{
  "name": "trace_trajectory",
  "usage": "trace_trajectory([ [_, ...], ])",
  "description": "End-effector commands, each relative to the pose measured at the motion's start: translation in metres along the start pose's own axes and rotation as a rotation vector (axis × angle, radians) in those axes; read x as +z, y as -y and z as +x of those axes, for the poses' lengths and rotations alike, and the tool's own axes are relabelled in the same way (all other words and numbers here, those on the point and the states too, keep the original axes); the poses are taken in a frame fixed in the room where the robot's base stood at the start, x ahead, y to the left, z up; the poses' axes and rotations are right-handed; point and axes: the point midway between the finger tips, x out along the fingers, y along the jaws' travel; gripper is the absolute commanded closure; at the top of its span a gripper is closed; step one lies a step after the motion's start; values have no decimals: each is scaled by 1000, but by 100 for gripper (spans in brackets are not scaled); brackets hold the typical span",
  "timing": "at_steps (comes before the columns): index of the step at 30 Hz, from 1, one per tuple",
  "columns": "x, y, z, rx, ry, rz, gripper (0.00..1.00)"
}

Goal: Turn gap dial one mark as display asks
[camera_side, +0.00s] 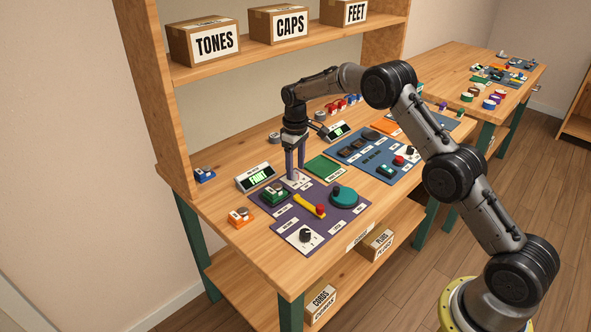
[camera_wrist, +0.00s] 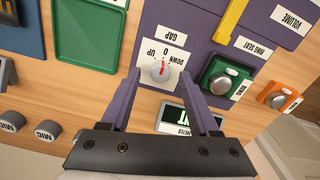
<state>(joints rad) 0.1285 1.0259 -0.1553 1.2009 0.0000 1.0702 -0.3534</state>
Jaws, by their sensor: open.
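The gap dial (camera_wrist: 160,70) is a small pale knob with a red pointer on a white plate marked UP, DOWN and 0, labelled GAP. In the wrist view the red pointer lies near the 0. My gripper (camera_wrist: 158,75) is open, with one purple finger on each side of the dial. Contact with the knob cannot be told. In the side view my gripper (camera_side: 294,174) points straight down over the dial's plate, and its fingers partly hide the dial. The meter display (camera_side: 260,177) reads FAINT in the side view. In the wrist view the display (camera_wrist: 181,117) is partly hidden by my gripper.
A yellow lever (camera_side: 309,205), a teal disc (camera_side: 344,196) and a black volume knob (camera_side: 305,236) share the board. A green tray (camera_side: 323,167) lies beside it.

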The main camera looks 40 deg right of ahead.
Motion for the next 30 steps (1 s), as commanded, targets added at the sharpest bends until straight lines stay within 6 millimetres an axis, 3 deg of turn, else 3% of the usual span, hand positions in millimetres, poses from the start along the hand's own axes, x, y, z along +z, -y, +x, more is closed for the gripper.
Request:
trace_trajectory([
  [4,0,0,11,-1,1,0,38],
  [14,0,0,14,0,0,0,38],
  [24,0,0,13,0,0,0,99],
  [30,0,0,13,0,0,1,100],
])
